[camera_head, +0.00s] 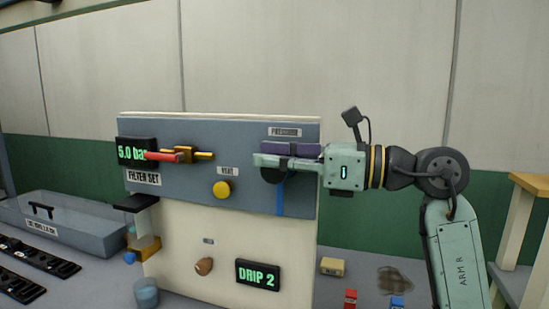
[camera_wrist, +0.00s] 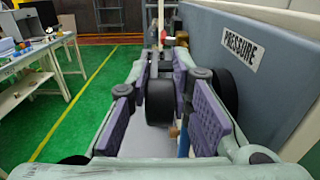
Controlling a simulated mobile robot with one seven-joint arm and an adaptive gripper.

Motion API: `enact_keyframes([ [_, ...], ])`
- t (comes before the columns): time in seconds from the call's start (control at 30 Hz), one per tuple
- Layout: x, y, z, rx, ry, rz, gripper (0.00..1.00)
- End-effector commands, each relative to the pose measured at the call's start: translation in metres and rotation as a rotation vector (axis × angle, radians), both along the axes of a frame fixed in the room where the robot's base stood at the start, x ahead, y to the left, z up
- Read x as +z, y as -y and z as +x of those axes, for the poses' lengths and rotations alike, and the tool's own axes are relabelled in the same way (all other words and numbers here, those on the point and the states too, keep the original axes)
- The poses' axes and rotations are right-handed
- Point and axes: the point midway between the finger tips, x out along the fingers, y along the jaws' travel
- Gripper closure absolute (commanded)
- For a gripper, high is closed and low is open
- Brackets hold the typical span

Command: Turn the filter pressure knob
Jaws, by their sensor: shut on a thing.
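The pressure knob (camera_head: 272,177) is black and sits on the grey-blue panel (camera_head: 240,158), below the PRESSURE label (camera_head: 284,132). My gripper (camera_head: 275,158) reaches in from the right, and its fingers cover much of the knob in the head view. In the wrist view the knob (camera_wrist: 160,101) is a black cylinder between the purple pads of my gripper (camera_wrist: 162,80), which is shut on it. The label (camera_wrist: 241,46) shows at the right there. The FILTER SET display (camera_head: 136,151) reads 5.0 bar; a red handle partly covers its right edge.
A brass valve with a red handle (camera_head: 163,156) and a yellow VENT button (camera_head: 222,190) are left of the knob. A DRIP 2 display (camera_head: 257,275) and a brown knob (camera_head: 204,266) are lower. A wooden stand (camera_head: 522,215) is right of my arm.

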Motion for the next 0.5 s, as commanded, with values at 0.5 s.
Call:
enact_keyframes([
  [0.5, 0.0009, -0.0012, 0.0006, -0.003, -0.026, -0.086, 1.0],
])
